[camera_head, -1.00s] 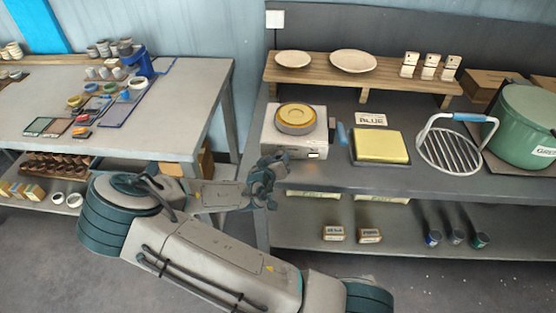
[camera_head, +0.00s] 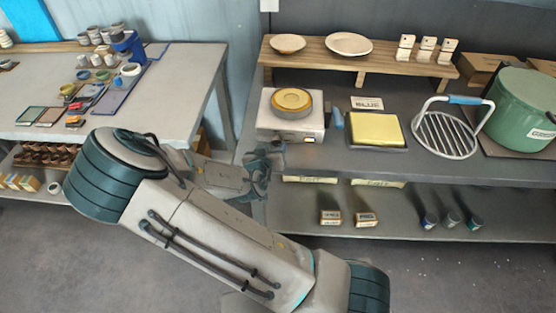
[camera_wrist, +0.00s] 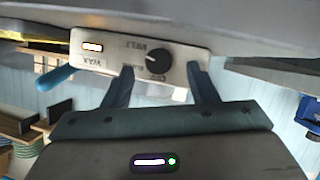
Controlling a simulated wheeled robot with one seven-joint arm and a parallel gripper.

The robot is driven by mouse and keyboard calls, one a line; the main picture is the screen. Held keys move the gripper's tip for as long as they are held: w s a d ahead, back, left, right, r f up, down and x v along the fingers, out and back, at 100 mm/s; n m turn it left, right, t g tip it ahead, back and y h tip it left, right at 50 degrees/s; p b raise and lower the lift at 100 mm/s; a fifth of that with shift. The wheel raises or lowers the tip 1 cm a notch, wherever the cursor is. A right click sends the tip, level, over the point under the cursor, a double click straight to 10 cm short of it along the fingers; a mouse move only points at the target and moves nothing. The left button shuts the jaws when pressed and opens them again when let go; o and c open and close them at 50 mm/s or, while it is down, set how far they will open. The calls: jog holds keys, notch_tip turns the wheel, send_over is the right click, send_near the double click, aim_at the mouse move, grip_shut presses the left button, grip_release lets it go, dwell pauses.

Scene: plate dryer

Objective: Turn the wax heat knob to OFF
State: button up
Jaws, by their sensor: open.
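The wax heater (camera_head: 264,122) is a pale box with a round yellow-topped pot, standing at the left of the dark workbench. In the wrist view its front panel (camera_wrist: 183,60) appears upside down, with MELT and WAX labels and a lit window. The black wax heat knob (camera_wrist: 158,60) sits on this panel; its exact setting is not clear. My gripper (camera_wrist: 160,70) is open and empty, with one fingertip each side of the knob in the picture; contact is not evident. In the head view my gripper (camera_head: 272,156) is just in front of the heater's left part, and the knob cannot be made out.
A blue handle (camera_head: 337,119) sticks out at the heater's right side. A yellow slab in a tray (camera_head: 379,148), a wire rack (camera_head: 446,137) and a green pot (camera_head: 521,112) stand farther right. The bench's lower shelf (camera_head: 300,222) is below my gripper.

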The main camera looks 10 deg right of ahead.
jog(key=s+a+r+m+g+y+p, duration=0.15)
jog(key=s+a+g+y, duration=0.45)
jog(key=s, duration=0.6)
jog(key=s+d+r+n+g+y, duration=0.1)
jog(key=s+r, duration=0.3)
jog(key=r, duration=0.4)
jog(key=s+d+r+n+g+y, duration=0.1)
jog(key=s+d+r+n, duration=0.1)
jog(key=r, duration=0.7)
jog(key=shift+s+d+n+y+p, duration=0.2)
jog(key=shift+s+n+y+p, duration=0.2)
jog(key=shift+s, duration=0.45)
